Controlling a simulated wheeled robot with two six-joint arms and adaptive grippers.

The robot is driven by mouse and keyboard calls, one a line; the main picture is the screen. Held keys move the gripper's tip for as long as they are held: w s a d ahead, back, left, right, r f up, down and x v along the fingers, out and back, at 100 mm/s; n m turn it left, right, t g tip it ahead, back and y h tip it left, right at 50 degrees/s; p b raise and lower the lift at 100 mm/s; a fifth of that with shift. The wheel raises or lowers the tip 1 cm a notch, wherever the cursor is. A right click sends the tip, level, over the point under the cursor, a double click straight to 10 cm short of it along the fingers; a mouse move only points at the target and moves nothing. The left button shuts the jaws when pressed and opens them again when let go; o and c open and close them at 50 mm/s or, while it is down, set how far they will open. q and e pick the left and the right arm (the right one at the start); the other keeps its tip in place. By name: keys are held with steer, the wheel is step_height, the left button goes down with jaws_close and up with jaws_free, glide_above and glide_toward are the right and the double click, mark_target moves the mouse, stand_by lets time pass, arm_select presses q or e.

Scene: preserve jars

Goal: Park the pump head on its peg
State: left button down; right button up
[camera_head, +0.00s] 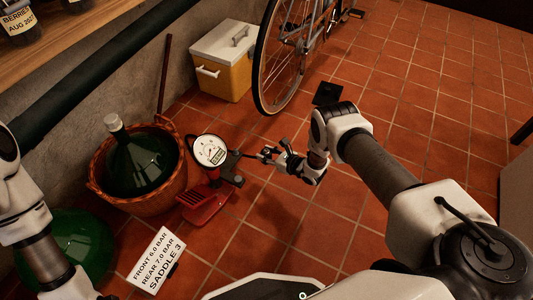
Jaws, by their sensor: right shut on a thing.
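A red foot pump (207,203) stands on the tiled floor, with a round white gauge (210,150) on top. My right gripper (264,154) is just right of the gauge, pointing left, and is shut on a small dark thing that looks like the pump head (249,156). The pump head is at the side of the pump; whether it touches the pump I cannot tell. I cannot make out the peg clearly. My left arm comes in at the left edge; its gripper is out of view.
A wicker basket (105,198) with a green demijohn (140,163) stands left of the pump. A white sign (157,259) is in front. A yellow-and-white cooler (226,62) and a bicycle wheel (262,65) are behind. A black square (327,93) lies on the floor. Tiles at right are clear.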

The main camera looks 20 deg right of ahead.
steer(key=shift+r, duration=0.1)
steer(key=shift+w+a, duration=0.15)
steer(key=shift+w, duration=0.05)
steer(key=b, duration=0.7)
glide_above(236, 149)
steer(key=s, duration=0.1)
steer(key=shift+d+f, duration=0.3)
steer(key=shift+d, duration=0.15)
steer(key=shift+w+a+r+b, duration=0.1)
steer(key=shift+w+a+b, duration=0.3)
steer(key=shift+w+b, duration=0.1)
steer(key=shift+w+a+r, duration=0.1)
steer(key=shift+r, duration=0.05)
steer(key=shift+f, duration=1)
steer(key=shift+f, duration=0.25)
steer(key=shift+f, duration=0.1)
